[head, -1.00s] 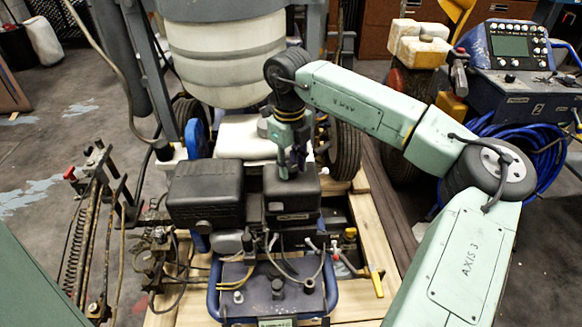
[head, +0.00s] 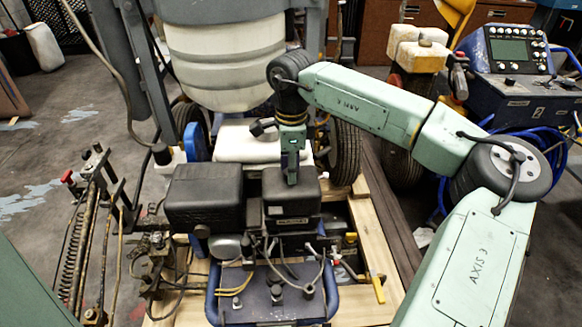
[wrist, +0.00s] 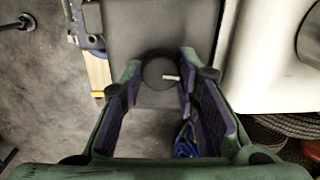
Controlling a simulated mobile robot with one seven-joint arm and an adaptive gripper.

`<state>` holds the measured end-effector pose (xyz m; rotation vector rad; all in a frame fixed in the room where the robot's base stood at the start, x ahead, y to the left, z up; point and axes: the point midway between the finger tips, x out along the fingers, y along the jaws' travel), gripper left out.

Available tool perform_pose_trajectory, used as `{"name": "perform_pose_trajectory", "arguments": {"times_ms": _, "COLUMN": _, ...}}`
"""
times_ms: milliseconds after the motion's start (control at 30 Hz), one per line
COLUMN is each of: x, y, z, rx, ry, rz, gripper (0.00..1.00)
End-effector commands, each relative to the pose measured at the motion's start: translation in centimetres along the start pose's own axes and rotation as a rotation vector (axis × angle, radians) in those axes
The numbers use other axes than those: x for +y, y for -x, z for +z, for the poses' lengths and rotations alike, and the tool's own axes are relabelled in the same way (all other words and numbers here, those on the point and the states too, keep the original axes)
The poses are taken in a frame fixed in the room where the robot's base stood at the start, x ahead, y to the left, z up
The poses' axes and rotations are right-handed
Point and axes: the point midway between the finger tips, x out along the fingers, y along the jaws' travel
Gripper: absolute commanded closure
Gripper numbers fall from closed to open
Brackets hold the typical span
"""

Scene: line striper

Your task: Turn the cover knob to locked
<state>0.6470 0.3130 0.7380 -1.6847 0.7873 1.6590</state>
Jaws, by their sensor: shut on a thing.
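The dark round knob (wrist: 158,72) sits on a dark grey cover (wrist: 140,30) in the wrist view. A short white mark shows on the knob's right side, pointing right and slightly down. My gripper (wrist: 161,68) has one finger on each side of the knob and is shut on it. In the head view my gripper (head: 293,182) points straight down onto the top of the right black box (head: 291,208), which is the cover. The knob is hidden there by the fingers. No locked marking is legible.
Another black box (head: 203,196) stands just left of the cover. A white tank (head: 248,142) lies behind it, and a large pale drum (head: 228,60) hangs above. Hoses and a blue-framed panel (head: 270,300) are in front. Wooden planks (head: 366,240) run along the right.

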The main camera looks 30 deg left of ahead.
Motion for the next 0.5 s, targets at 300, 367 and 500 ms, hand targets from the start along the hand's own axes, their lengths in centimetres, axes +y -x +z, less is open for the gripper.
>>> {"name": "perform_pose_trajectory", "arguments": {"times_ms": 300, "x": -0.06, "y": 0.04, "z": 0.05, "rx": -0.005, "ry": 0.126, "rz": -0.002, "gripper": 0.99}}
{"name": "perform_pose_trajectory", "arguments": {"times_ms": 367, "x": -0.06, "y": 0.04, "z": 0.05, "rx": -0.006, "ry": 0.138, "rz": -0.002, "gripper": 0.99}}
{"name": "perform_pose_trajectory", "arguments": {"times_ms": 500, "x": -0.06, "y": 0.04, "z": 0.06, "rx": -0.006, "ry": 0.151, "rz": -0.002, "gripper": 0.99}}
